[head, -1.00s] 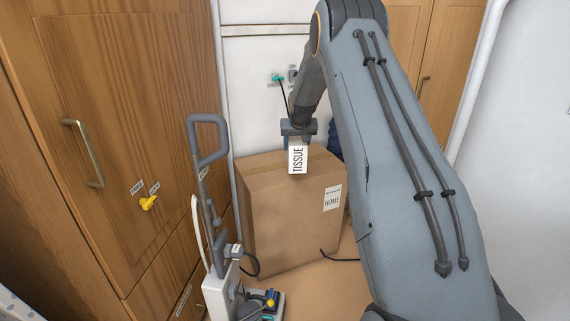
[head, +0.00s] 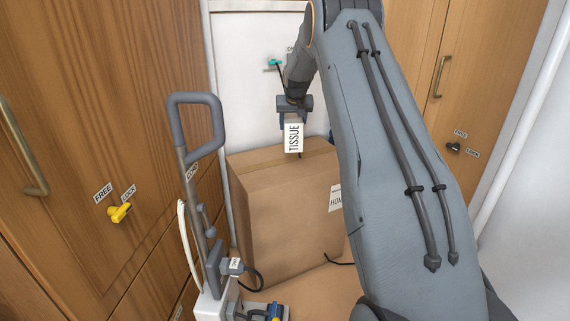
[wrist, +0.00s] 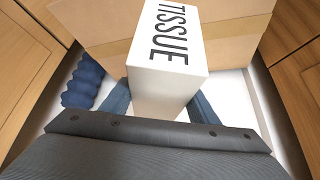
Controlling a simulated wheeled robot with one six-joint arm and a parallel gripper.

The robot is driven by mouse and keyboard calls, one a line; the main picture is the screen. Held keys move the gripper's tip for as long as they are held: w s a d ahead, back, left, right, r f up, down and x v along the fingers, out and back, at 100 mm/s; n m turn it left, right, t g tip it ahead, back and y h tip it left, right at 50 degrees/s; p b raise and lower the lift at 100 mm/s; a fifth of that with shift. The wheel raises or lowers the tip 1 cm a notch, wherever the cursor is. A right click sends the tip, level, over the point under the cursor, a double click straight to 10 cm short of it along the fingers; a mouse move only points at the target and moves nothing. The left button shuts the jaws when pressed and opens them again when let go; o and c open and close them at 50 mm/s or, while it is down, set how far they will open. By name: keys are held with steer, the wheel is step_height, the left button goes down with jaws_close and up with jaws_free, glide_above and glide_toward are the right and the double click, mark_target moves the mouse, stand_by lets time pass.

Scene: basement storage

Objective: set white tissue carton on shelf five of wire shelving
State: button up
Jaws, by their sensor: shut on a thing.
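The white tissue carton (head: 293,137), marked TISSUE, hangs from my gripper (head: 294,112) in the head view. My gripper is shut on it, with a finger on either side. In the wrist view the carton (wrist: 168,60) sits between the two blue-grey fingers (wrist: 160,101). In the head view the carton appears in front of or above a large cardboard box; I cannot tell the gap. The wire shelving is not in view.
A large cardboard box (head: 290,215) stands by the white wall panel (head: 245,75). A grey-handled upright appliance (head: 212,262) stands at front left. Wooden cabinets flank both sides, with a yellow latch (head: 119,212) at left and a black latch (head: 453,147) at right. A blue ribbed thing (wrist: 84,84) lies near the box.

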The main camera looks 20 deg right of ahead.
steer(key=shift+w+d+f, duration=0.1)
steer(key=shift+w+f, duration=0.3)
steer(key=shift+f, duration=0.2)
steer(key=f, duration=0.6)
steer(key=shift+w+a, duration=0.1)
steer(key=shift+a, duration=0.2)
steer(key=shift+f, duration=1.85)
steer(key=shift+f, duration=0.1)
steer(key=o, duration=1.1)
steer(key=shift+c, duration=0.2)
